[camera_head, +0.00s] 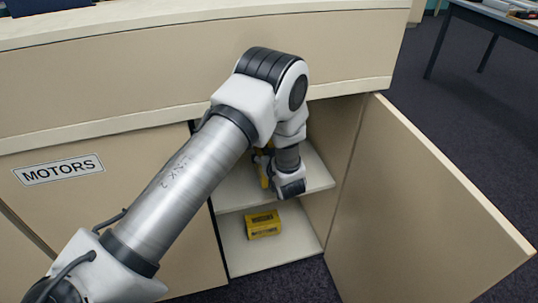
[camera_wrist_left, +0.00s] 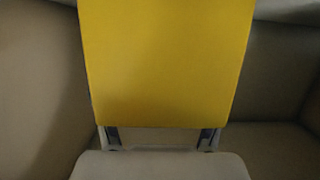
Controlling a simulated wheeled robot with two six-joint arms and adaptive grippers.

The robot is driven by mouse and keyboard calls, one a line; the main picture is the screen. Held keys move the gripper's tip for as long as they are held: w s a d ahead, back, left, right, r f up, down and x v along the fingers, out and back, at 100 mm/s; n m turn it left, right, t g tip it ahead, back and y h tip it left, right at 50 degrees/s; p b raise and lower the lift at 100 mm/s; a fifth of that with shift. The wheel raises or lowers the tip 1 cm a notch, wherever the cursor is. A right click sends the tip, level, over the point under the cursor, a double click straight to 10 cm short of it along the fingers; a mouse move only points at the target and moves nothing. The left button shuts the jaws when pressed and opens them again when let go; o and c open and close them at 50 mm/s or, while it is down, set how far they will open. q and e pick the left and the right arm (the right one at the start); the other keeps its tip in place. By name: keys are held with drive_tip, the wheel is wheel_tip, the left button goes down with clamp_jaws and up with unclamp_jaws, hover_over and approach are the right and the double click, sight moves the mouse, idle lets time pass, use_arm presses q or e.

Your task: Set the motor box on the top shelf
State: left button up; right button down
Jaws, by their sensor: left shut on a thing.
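My left gripper (camera_head: 266,163) reaches into the open cabinet at the level of the upper shelf (camera_head: 232,194). It is shut on a yellow motor box (camera_head: 263,172), mostly hidden behind my wrist in the head view. In the left wrist view the yellow box (camera_wrist_left: 165,60) fills the upper middle, and the gripper fingers (camera_wrist_left: 160,136) show at its lower edge. I cannot tell whether the box touches the shelf. My right gripper is not in view.
Another yellow box (camera_head: 263,224) sits on the lower shelf (camera_head: 238,258). The cabinet door (camera_head: 415,215) stands open at the right. A closed panel with a MOTORS label (camera_head: 58,170) is at the left. The countertop (camera_head: 180,14) overhangs the opening.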

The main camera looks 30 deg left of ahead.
use_arm(q)
drive_tip(key=shift+w+a+f, duration=0.1)
drive_tip(key=shift+f, duration=0.45)
drive_tip(key=shift+r, duration=0.1)
drive_tip(key=o, duration=1.7)
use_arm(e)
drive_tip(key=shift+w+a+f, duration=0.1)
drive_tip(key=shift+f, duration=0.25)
